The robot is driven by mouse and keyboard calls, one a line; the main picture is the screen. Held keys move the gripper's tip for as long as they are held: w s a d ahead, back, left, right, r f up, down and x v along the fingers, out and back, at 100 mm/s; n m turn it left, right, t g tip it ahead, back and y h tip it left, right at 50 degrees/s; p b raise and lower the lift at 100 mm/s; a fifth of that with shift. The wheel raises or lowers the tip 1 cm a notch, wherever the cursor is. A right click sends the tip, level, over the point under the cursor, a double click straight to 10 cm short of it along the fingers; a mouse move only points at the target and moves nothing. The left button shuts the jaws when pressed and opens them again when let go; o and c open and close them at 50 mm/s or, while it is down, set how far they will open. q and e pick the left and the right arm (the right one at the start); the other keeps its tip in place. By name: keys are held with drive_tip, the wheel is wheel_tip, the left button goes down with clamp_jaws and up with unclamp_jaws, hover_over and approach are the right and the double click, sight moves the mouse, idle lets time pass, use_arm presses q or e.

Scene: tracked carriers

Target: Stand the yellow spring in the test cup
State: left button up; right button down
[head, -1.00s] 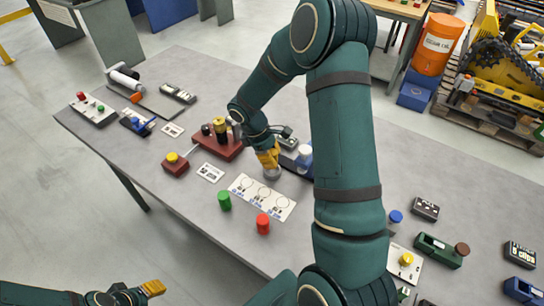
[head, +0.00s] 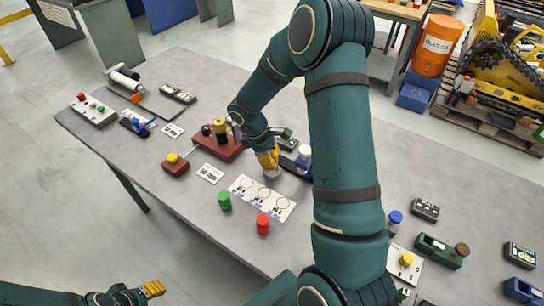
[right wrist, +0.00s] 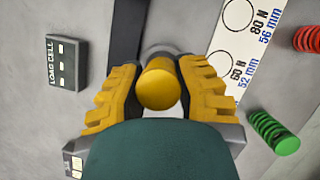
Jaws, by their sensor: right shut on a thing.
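The yellow spring (right wrist: 158,84) is between the fingers of my right gripper (right wrist: 157,92), which is shut on it. In the right wrist view I see mostly its round yellow end. In the head view the yellow fingers of my right gripper (head: 268,160) hide the spring. The pale grey test cup (head: 272,173) is directly below these fingertips. In the right wrist view part of its rim (right wrist: 160,50) shows behind the spring. I cannot tell whether the spring touches the cup floor. My left gripper (head: 152,288) is at the lower left, away from the table; its opening is unclear.
A white card with circles (head: 250,187) lies in front of the cup. A green spring (head: 224,201) and a red spring (head: 263,224) stand near it. A dark red block stand (head: 222,146) is left of the gripper. A load cell box (right wrist: 66,62) is close by.

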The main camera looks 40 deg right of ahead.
sight(274, 153)
use_arm(q)
drive_tip(key=shift+f+b, duration=0.85)
drive_tip(key=shift+f, duration=0.65)
use_arm(e)
drive_tip(key=shift+f, duration=1.75)
drive_tip(key=shift+c, duration=0.8)
unclamp_jaws()
use_arm(q)
drive_tip(key=shift+r, duration=0.15)
use_arm(e)
drive_tip(key=shift+r, duration=0.15)
drive_tip(key=shift+r+p, duration=1.55)
drive_tip(key=shift+r, duration=0.1)
drive_tip(key=shift+s+a+r+p, duration=0.1)
drive_tip(key=shift+a+r+p, duration=0.1)
drive_tip(key=shift+r+p, duration=0.7)
use_arm(q)
drive_tip(key=shift+r+p, duration=0.5)
drive_tip(key=shift+r, duration=2.3)
use_arm(e)
drive_tip(key=shift+d+r, duration=0.2)
drive_tip(key=shift+r, duration=0.75)
